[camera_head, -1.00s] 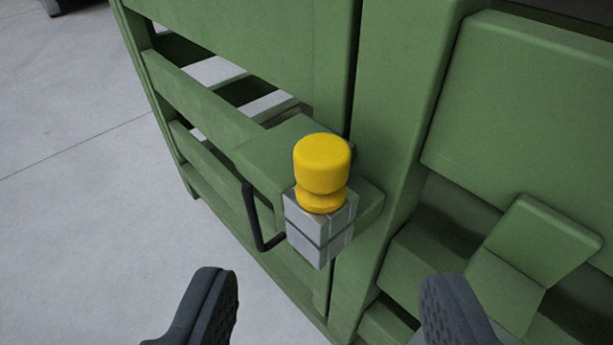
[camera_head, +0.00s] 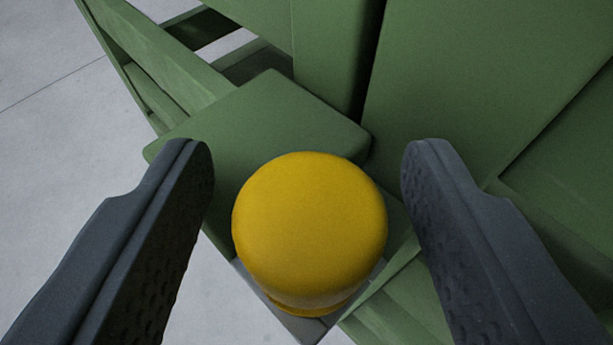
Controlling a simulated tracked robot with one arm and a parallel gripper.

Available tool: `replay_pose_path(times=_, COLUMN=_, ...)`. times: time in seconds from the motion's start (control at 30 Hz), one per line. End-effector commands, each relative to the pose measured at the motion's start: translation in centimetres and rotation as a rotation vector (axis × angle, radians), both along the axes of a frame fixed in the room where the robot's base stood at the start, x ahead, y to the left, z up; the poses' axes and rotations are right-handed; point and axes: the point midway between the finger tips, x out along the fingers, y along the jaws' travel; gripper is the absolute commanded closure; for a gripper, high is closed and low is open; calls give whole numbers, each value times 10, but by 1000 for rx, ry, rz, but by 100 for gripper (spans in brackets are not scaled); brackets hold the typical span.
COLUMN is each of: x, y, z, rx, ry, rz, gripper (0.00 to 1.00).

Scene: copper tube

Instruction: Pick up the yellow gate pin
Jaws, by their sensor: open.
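The yellow gate pin (camera_head: 309,228) has a rounded knob that shows large in the lower middle of the head camera view. It sits in a grey metal bracket (camera_head: 290,326), mostly hidden below the knob, on the green gate. My gripper (camera_head: 307,160) is open, with one dark finger to the left of the knob and one to the right. There is a gap between each finger and the knob. The pin's shaft is hidden.
The green gate's slats (camera_head: 165,68) run up to the left, and a green block (camera_head: 270,110) lies just behind the knob. A green panel (camera_head: 480,80) fills the right side. Pale concrete floor (camera_head: 45,170) is clear at left.

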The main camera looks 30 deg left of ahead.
Motion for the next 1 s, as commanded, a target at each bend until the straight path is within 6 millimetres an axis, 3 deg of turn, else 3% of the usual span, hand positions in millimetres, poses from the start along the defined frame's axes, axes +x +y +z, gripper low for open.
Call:
replay_pose_path(times=0.13, x=0, y=0, z=0, rx=-1, ry=1, rz=-1, gripper=51)
replay_pose_path(times=0.3, x=0, y=-1, z=0, rx=0, ry=1, rz=-1, gripper=98)
replay_pose_path(times=0.73, x=0, y=-1, z=6, rx=0, ry=0, rz=-1, gripper=98)
replay_pose_path(times=1.0, x=1, y=-1, z=40, rx=-1, ry=-3, rz=-2, gripper=98)
